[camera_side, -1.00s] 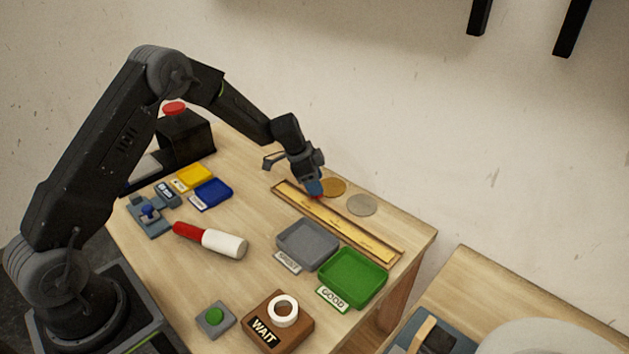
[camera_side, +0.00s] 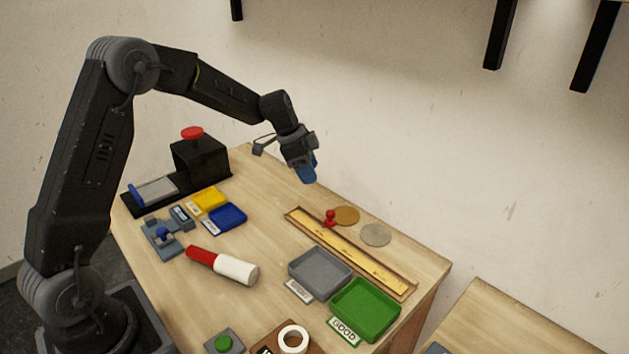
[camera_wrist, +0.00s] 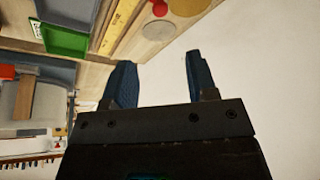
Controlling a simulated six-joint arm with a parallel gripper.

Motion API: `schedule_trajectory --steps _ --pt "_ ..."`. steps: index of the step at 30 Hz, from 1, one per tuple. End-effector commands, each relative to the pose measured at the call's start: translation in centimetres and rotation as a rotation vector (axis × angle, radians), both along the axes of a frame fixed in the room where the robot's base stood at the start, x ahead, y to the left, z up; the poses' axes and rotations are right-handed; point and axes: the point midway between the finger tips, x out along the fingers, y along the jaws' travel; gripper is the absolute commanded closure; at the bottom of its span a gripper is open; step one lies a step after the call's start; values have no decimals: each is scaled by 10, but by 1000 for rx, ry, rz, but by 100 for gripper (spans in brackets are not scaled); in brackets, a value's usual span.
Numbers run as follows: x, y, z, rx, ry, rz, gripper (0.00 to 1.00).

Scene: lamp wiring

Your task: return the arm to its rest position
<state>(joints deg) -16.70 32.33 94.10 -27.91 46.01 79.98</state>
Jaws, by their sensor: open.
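My gripper (camera_side: 307,174) hangs in the air above the back of the table, clear of everything below it. Its blue fingers point down in the side view. In the wrist view its two fingers (camera_wrist: 158,75) are apart with nothing between them. The red piece also shows at the top of the wrist view (camera_wrist: 159,8).
Two discs, orange (camera_side: 346,216) and grey (camera_side: 376,235), lie behind the strip. Grey (camera_side: 320,274) and green (camera_side: 366,310) trays are in front.

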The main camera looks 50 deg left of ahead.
Motion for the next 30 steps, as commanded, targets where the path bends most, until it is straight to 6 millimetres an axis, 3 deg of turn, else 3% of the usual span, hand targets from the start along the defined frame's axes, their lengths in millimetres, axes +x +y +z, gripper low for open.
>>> schedule_trajectory --steps 12,17,24,30 --pt "-2 0 6 1 -1 3 47" --pt "-20 -15 34 8 2 49 47" --pt "-96 -56 100 25 9 227 47" --pt "-173 -82 132 27 -5 400 47"
